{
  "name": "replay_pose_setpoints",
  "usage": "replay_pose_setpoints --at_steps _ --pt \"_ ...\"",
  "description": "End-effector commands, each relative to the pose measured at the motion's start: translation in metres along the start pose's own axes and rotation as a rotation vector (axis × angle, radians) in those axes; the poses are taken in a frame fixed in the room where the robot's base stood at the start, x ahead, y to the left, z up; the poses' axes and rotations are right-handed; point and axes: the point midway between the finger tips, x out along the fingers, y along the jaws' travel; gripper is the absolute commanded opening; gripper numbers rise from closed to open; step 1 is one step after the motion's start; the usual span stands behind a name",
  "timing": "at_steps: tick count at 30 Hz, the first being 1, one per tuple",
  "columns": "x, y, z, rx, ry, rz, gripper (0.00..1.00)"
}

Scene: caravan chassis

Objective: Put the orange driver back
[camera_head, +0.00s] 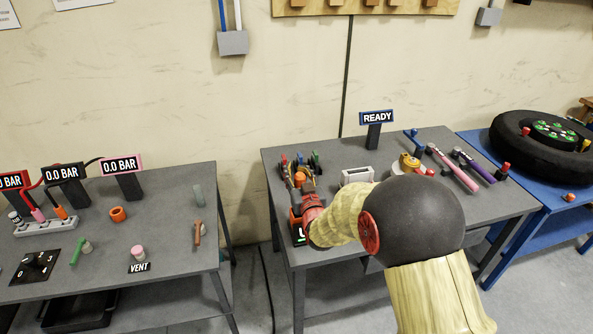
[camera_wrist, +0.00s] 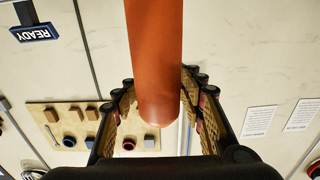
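The orange driver's thick round handle (camera_wrist: 157,55) fills the top middle of the wrist view, its rounded end towards my palm. My gripper (camera_wrist: 158,80) has a finger against each side of this handle and appears closed on it. The driver's far end is out of that view. In the head view my wrist hangs over the left end of the right-hand grey table (camera_head: 395,133). A small group of coloured tool handles (camera_head: 313,160) stands just behind it. My arm hides much there, and I cannot tell which slot is free.
A white slotted block (camera_head: 356,176) stands right of the tools. A READY sign (camera_head: 376,118) is at the table's back. Pink (camera_head: 454,170) and purple (camera_head: 475,168) tools lie at the right. A gap separates the left grey table (camera_head: 170,235).

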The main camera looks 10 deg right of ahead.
Motion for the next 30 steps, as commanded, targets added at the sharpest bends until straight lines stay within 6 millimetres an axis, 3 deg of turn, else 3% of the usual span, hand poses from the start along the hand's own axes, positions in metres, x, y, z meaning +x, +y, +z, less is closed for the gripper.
replay_pose_setpoints --at_steps 4,17,30 --pt "0.0 0.0 0.001 0.0 -0.001 0.0 0.46" --pt "-0.01 0.0 0.002 0.0 -0.003 0.0 0.46" --pt "-0.089 0.0 0.001 0.0 -0.002 0.0 0.46"
